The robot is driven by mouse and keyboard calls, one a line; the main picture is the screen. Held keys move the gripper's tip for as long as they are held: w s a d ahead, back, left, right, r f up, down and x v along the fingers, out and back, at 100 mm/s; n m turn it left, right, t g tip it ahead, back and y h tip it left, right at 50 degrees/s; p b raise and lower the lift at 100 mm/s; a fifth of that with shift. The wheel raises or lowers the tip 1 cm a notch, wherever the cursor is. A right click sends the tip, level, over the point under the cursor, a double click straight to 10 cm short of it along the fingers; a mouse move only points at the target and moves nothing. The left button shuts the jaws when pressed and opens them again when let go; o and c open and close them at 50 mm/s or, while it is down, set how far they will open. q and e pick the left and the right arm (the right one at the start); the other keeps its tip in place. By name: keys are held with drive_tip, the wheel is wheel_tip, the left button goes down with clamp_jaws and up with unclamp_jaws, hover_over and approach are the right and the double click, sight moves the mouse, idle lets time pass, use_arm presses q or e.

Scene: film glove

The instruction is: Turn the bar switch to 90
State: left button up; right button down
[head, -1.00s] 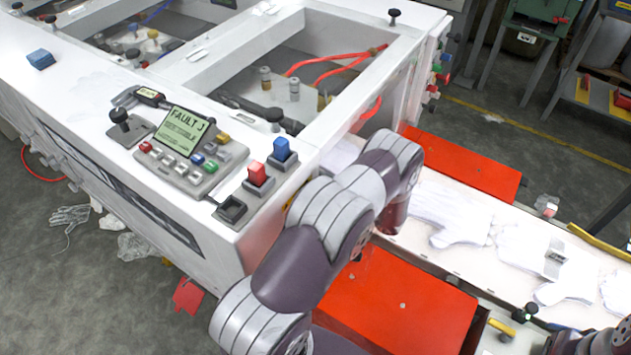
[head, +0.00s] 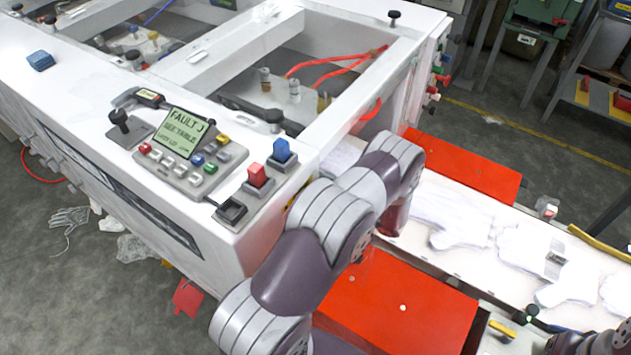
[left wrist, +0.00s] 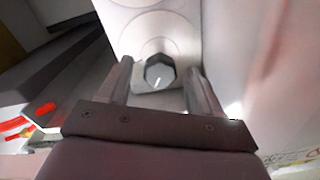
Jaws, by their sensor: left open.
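In the left wrist view a dark, many-sided knob (left wrist: 160,72) with a short pale line on its face sits on a white panel (left wrist: 150,20) marked with round outlines. I take it for the bar switch, but its setting cannot be read. My left gripper (left wrist: 161,66) is open, with one finger on each side of the knob. Whether the fingers touch it cannot be told. In the head view my left arm reaches to the end face of the white machine (head: 230,262); its gripper and the knob are hidden there. My right gripper is out of view.
On the machine top are a keypad with a green display (head: 182,132), a red rocker switch (head: 257,175), a blue one (head: 281,150) and a black one (head: 231,211). Red plates (head: 398,305) and a white conveyor with gloves (head: 455,215) lie to the right of the machine.

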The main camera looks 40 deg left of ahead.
use_arm(q)
drive_tip(key=w+d+b, duration=0.1)
drive_tip(key=d+b, duration=0.3)
drive_tip(key=d, duration=0.8)
drive_tip(key=shift+w+d, duration=0.2)
drive_tip(key=shift+r, duration=0.1)
